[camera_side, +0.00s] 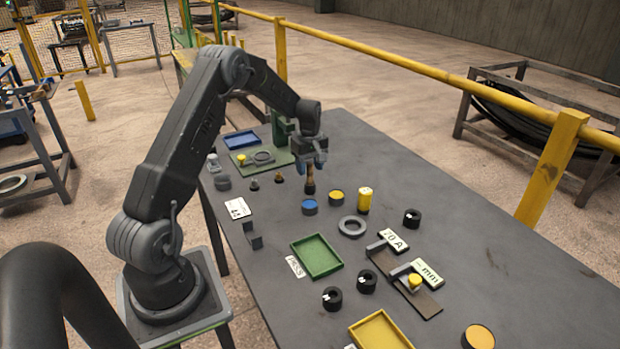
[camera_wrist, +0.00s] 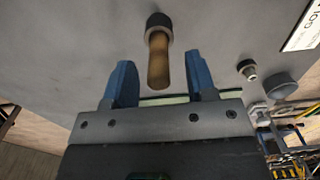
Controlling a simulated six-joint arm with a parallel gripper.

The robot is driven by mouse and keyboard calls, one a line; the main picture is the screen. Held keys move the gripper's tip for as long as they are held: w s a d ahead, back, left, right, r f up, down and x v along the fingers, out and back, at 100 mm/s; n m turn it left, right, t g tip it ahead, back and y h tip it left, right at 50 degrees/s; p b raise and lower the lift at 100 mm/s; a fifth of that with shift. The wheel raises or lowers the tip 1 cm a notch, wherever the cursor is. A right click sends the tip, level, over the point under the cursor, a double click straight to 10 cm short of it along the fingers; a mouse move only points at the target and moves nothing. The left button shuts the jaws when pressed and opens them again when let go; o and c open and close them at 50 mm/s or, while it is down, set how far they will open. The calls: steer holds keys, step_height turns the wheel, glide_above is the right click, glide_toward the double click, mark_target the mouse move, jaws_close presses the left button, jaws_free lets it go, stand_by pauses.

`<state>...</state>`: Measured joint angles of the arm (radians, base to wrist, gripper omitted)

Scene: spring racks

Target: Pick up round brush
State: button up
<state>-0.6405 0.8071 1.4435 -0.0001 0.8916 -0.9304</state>
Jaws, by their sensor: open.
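The round brush (camera_side: 309,181) stands upright on the grey table, directly below my gripper (camera_side: 312,163). In the wrist view, the brush (camera_wrist: 158,60) shows a brown wooden handle pointing towards me and a dark round collar at its far end. My gripper (camera_wrist: 161,82) is open, with one blue finger on each side of the handle and a visible gap on both sides. In the side view the fingers partly hide the top of the handle. I cannot tell how deep the handle reaches between the fingers.
A blue-topped round pot (camera_side: 309,207) stands just in front of the brush. A yellow-topped pot (camera_side: 336,195) and a yellow cylinder (camera_side: 364,199) are to its right. Small dark cones (camera_side: 254,184) are to the left. A green tray (camera_side: 317,257) lies nearer the camera.

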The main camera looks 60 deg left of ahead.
mark_target(310, 184)
steer(key=shift+f, duration=1.55)
jaws_close()
